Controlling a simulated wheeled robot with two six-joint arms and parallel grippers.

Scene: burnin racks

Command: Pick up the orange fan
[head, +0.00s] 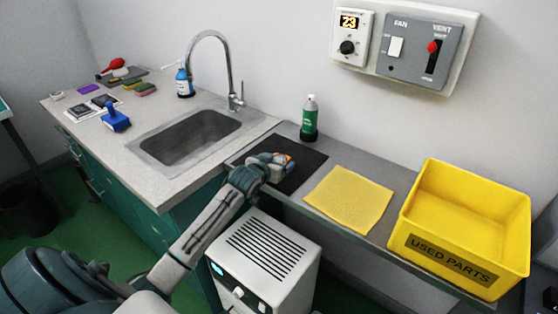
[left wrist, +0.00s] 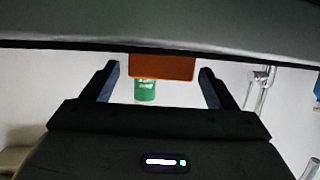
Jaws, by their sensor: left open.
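The orange fan shows in the head view as a small orange patch (head: 290,159) on the dark mat (head: 309,166), mostly hidden by my left gripper (head: 277,161). In the left wrist view, which looks upside down, the fan is an orange block (left wrist: 162,66) at the top centre. My left gripper (left wrist: 160,75) is open there, with one finger on each side of the orange block and a visible gap at both sides. I cannot tell how deep the block lies between the fingers. My right gripper is not in view.
A green bottle (head: 310,120) stands behind the mat. A yellow cloth (head: 348,199) lies right of it, then a yellow "USED PARTS" bin (head: 446,250). The sink (head: 190,137) and tap (head: 230,75) are to the left. A white vented unit (head: 262,262) stands below the counter.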

